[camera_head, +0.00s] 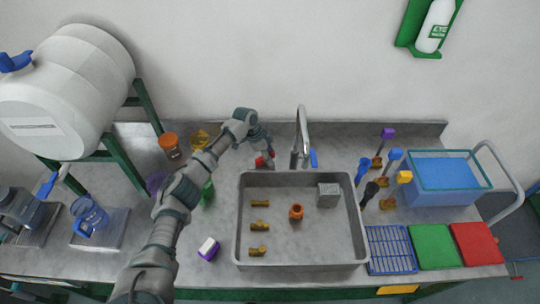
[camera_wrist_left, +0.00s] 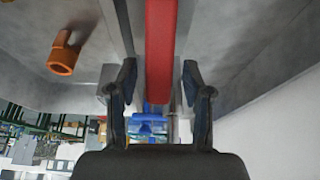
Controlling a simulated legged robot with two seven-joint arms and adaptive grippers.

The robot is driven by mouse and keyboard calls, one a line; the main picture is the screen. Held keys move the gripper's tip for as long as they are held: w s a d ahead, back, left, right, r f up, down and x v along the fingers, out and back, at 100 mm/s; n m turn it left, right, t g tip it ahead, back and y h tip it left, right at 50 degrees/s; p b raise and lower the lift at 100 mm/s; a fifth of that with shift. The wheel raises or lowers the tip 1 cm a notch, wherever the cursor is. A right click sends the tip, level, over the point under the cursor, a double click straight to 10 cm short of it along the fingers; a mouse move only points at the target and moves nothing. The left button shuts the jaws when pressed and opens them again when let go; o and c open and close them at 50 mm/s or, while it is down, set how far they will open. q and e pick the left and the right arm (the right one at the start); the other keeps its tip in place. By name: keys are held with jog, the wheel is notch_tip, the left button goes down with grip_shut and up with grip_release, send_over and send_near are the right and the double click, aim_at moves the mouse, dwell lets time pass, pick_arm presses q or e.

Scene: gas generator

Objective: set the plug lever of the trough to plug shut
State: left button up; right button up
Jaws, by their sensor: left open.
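The grey metal trough (camera_head: 359,235) is sunk in the counter. A red lever (camera_head: 264,160) stands by its back left corner, partly hidden by my left gripper (camera_head: 263,151). In the left wrist view, the red lever (camera_wrist_left: 160,45) runs as a long bar between the two fingers of the left gripper (camera_wrist_left: 160,70). The fingers are open, one on each side of the bar, with a visible gap at each side. Whether the lever's position means shut or open, I cannot tell. My right gripper is not in view.
Inside the trough lie an orange fitting (camera_head: 296,211), several brass fittings (camera_head: 259,226) and a grey block (camera_head: 328,195). A tall faucet (camera_head: 301,135) with a blue handle stands close right of the gripper. Bottles and a blue bin (camera_head: 448,180) stand at the right.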

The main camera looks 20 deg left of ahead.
pick_arm(q)
grip_shut()
